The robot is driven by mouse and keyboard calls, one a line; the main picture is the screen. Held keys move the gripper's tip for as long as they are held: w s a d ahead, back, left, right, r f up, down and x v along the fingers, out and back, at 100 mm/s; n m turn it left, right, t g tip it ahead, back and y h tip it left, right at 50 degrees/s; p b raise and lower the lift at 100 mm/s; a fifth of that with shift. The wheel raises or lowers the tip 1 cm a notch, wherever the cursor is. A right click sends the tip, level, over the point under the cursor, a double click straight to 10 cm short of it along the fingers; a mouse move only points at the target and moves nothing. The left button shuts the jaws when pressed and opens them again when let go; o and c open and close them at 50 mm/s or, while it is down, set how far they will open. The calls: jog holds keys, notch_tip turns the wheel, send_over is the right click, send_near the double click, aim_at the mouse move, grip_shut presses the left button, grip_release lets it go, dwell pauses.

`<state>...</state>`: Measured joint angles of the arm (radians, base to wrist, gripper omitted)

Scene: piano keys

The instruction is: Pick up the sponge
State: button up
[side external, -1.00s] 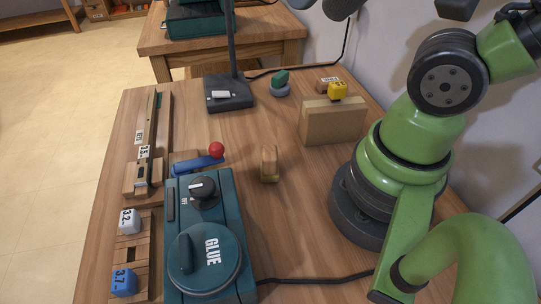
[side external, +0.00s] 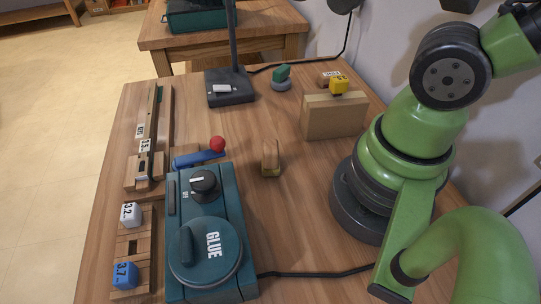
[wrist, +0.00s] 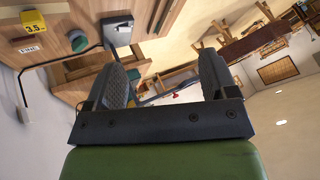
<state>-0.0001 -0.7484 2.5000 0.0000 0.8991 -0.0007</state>
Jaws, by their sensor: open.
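I cannot tell for certain which thing is the sponge. A small upright block (side external: 270,157), tan with a yellow-olive lower edge, stands alone on the middle of the wooden table (side external: 290,205). A small green piece (side external: 281,73) sits on a grey round base farther back; it also shows in the wrist view (wrist: 78,40). My gripper (wrist: 165,78) is seen in the wrist view, with its two dark fingers wide apart and nothing between them. It points out over the room, away from the tabletop. It is not clearly seen in the side view.
A teal glue machine (side external: 208,245) stands at the front left, with a red-knobbed blue lever (side external: 199,158) behind it. A wooden box (side external: 333,117) with a yellow cube (side external: 339,85) stands at the back right. A lamp base (side external: 229,88) is behind. The tabletop centre is mostly clear.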

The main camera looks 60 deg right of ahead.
jog(key=w+f+n+g, duration=0.3)
jog(key=w+f, duration=0.1)
jog(key=f, duration=0.1)
jog(key=n+g+h, duration=0.2)
jog(key=n+g, duration=0.2)
jog(key=n, duration=0.3)
send_over(271, 148)
notch_tip(271, 148, down, 15)
jog(key=shift+f, duration=0.1)
jog(key=shift+f+n, duration=0.3)
jog(key=shift+f, duration=0.45)
notch_tip(271, 148, down, 4)
jog(key=shift+r, duration=0.2)
jog(key=shift+w+d+f, duration=0.1)
jog(key=shift+d+f, duration=0.05)
jog(key=shift+f, duration=1.25)
jog(key=shift+w+d+f, duration=0.1)
jog(key=shift+d+f, duration=0.05)
jog(key=shift+f, duration=1.2)
jog(key=c, duration=1)
